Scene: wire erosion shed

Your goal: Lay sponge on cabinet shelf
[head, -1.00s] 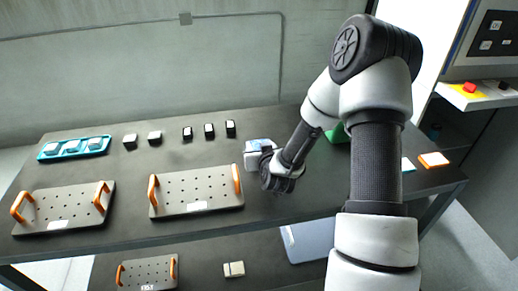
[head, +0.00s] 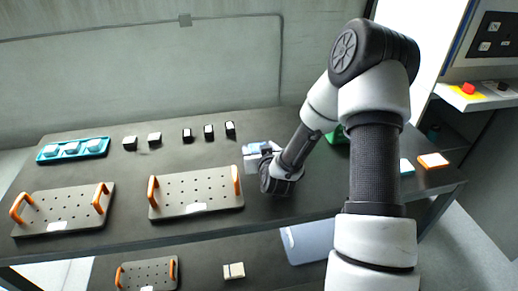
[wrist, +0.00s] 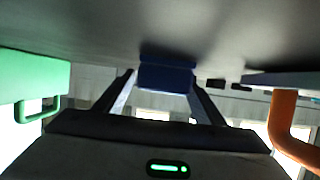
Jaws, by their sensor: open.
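My gripper (wrist: 161,80) is low over the workbench, near its front edge, right of the middle perforated plate. In the wrist view its two fingers are apart, with a dark blue block (wrist: 167,76) between or just beyond their tips. The block may be the sponge; I cannot tell whether the fingers touch it. In the head view a pale blue-and-white shape (head: 258,147) shows beside my wrist, partly hidden by it. The grey cabinet (head: 490,125) stands at the right, with a dark open recess below its control panel.
Perforated plates with orange handles (head: 195,192) lie left of my gripper. A teal tray (head: 73,149) and several small dark-and-white blocks sit behind. A green object with a handle (wrist: 35,85) is close by. An orange-and-white block (head: 433,160) lies at the bench's right end.

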